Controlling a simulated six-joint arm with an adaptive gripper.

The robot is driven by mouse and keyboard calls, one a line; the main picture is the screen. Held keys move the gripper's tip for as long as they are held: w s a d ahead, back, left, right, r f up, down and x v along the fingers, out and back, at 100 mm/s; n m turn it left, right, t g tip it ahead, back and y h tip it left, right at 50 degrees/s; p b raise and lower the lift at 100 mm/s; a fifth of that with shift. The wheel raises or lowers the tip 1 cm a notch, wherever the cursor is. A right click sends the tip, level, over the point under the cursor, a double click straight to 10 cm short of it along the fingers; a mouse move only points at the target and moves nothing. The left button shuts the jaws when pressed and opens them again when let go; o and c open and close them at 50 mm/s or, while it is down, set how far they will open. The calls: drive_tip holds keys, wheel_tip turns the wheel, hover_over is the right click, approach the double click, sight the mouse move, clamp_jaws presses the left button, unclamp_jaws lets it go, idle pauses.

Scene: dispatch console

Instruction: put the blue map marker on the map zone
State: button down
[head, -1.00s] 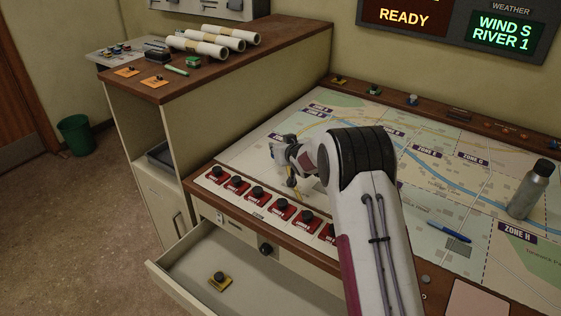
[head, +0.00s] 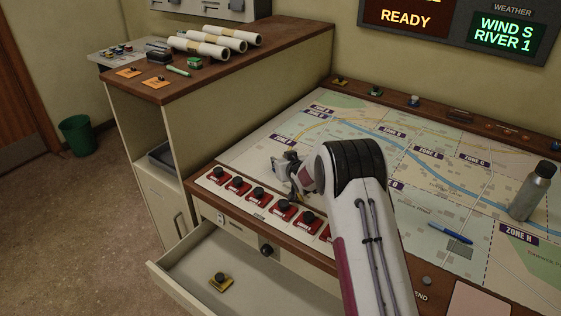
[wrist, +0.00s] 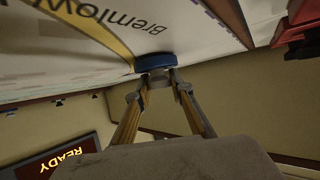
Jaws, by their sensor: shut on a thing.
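The blue map marker (wrist: 155,62) shows in the wrist view as a blue disc between my fingertips. My gripper (wrist: 157,76) is shut on it. The marker is close to the map surface (wrist: 60,50); I cannot tell whether it touches. In the head view my gripper (head: 287,183) is low over the near left part of the map (head: 255,150), behind the row of red markers. There my wrist and fingers hide the blue marker. The map has several labelled zones, and my arm covers part of it.
Red markers (head: 258,194) line the desk's front edge. An open drawer (head: 185,279) below holds a yellow marker (head: 220,282). A steel bottle (head: 533,190) and a blue pen (head: 450,233) are on the map's right side. The map's far middle is clear.

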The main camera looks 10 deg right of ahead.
drive_tip(key=shift+f, duration=0.3)
drive_tip(key=c, duration=1.8)
unclamp_jaws()
drive_tip(key=shift+r, duration=0.2)
drive_tip(key=shift+s+d+r, duration=0.1)
drive_tip(key=shift+s+r, duration=0.2)
drive_tip(key=shift+s, duration=0.25)
drive_tip(key=shift+v, duration=5.4)
drive_tip(key=shift+f, duration=0.15)
